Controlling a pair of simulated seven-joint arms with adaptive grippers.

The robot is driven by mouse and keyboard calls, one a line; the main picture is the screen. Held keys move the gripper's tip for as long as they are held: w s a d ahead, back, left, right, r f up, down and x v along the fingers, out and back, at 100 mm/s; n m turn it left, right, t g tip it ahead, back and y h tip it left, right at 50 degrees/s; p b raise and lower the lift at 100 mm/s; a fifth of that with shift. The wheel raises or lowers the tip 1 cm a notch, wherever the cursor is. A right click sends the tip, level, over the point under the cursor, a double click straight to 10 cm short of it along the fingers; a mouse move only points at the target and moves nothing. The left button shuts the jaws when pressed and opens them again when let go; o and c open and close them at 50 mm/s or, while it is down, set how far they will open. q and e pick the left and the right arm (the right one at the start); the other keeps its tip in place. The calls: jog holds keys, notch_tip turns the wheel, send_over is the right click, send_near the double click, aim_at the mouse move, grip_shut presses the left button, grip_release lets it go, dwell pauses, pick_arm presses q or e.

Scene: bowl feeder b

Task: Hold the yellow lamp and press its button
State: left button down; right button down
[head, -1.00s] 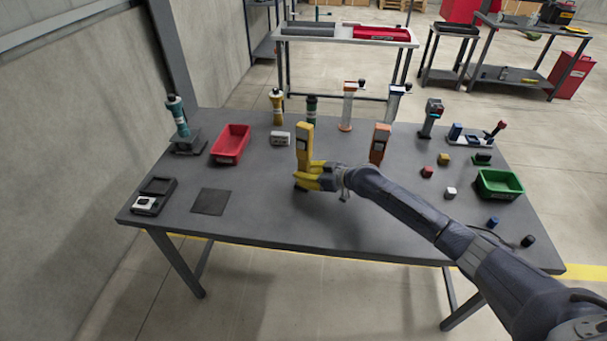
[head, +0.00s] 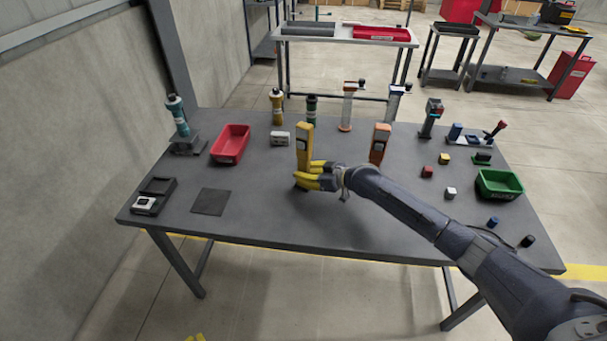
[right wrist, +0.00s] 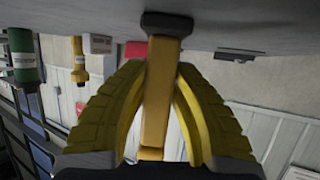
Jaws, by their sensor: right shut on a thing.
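The yellow lamp (head: 304,142) stands upright on the grey table, its dark base on the tabletop. A small dark patch shows on its front; I cannot make out whether it is the button. My right gripper (head: 312,178) is shut on the lamp's lower part, coming in from the right. In the right wrist view, which looks upside down, the lamp's yellow post (right wrist: 158,85) lies between the two yellow fingers (right wrist: 158,110). Small yellow tips, which look like my left gripper (head: 195,338), show at the bottom edge; the rest of it is out of frame.
An orange lamp (head: 380,142) stands right of the yellow one. A red bin (head: 231,143) and a grey-white box (head: 280,139) are to the left. Several small cubes and a green bin (head: 500,185) lie right. The front-middle tabletop (head: 270,215) is clear.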

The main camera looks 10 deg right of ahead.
aim_at(301, 146)
pick_arm(q)
jog(key=w+a+r+n+t+y, duration=0.1)
jog(key=w+a+r+n+t, duration=0.2)
jog(key=w+r, duration=0.7)
jog(key=w+a+r+n+t+y, duration=0.1)
jog(key=w+a+r+t, duration=0.25)
jog(key=w+r, duration=0.55)
jog(key=w+a+r+n+t+y, duration=0.2)
jog(key=r+n, duration=0.1)
jog(key=r, duration=0.6)
jog(key=w+a+r+n+t+y, duration=0.1)
jog(key=w+a+r+n+y, duration=0.1)
jog(key=r, duration=0.8)
jog(key=w+a+r+n+t+y, duration=0.2)
jog(key=r+n, duration=0.1)
jog(key=r, duration=0.6)
jog(key=s+d+r+n+h, duration=0.1)
jog(key=d+r+h, duration=0.35)
jog(key=d, duration=1.15)
jog(key=d+r+t+h, duration=0.1)
jog(key=d+r+h, duration=0.3)
jog(key=d, duration=1.2)
jog(key=s+d+r+n+h, duration=0.1)
jog(key=d+r+h, duration=0.3)
jog(key=d, duration=1.2)
jog(key=w+d+f+h, duration=0.1)
jog(key=w+d, duration=0.4)
jog(key=shift+w, duration=0.3)
jog(key=shift+w+d, duration=0.15)
